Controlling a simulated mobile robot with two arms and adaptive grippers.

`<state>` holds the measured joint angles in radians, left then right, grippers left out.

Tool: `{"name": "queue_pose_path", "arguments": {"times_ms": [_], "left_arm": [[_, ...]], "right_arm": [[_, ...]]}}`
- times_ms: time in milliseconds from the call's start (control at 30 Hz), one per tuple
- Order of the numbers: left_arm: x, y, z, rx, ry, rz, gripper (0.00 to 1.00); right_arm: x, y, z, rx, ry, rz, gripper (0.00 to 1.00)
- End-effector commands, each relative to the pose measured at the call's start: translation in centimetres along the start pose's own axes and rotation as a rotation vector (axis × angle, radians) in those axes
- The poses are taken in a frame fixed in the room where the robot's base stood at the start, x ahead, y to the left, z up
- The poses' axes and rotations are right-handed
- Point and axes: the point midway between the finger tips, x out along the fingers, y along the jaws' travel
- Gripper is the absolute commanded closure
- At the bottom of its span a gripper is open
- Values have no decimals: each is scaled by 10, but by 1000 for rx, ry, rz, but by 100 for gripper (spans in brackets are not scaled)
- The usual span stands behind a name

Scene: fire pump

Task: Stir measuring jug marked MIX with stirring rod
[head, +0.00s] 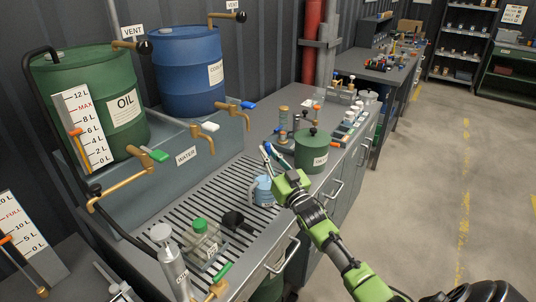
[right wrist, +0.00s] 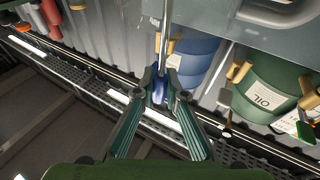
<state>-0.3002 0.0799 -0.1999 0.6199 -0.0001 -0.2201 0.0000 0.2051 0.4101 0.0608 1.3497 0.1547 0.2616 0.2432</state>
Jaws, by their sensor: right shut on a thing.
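The blue measuring jug (head: 261,190) stands on the slotted drain grate, just left of my right gripper's body; its marking is not readable. My right gripper (head: 267,151) reaches in from the lower right, with its fingertips above the jug. In the right wrist view its fingers (right wrist: 160,92) are shut on the blue grip of a thin metal stirring rod (right wrist: 165,40). The rod's far end leaves the top of that view. I cannot tell whether the rod is inside the jug. My left gripper is not in view.
A green canister (head: 311,151) stands close right of the jug.

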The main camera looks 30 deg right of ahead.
Motion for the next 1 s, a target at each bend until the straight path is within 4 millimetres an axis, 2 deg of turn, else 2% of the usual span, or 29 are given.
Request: {"name": "queue_pose_path", "arguments": {"times_ms": [33,700,1000], "left_arm": [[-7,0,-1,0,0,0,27],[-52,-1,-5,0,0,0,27],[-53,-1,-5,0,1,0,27]], "right_arm": [[2,0,-8,0,1,0,100],[17,0,-59,0,1,0,100],[18,0,-61,0,0,0,100]]}}
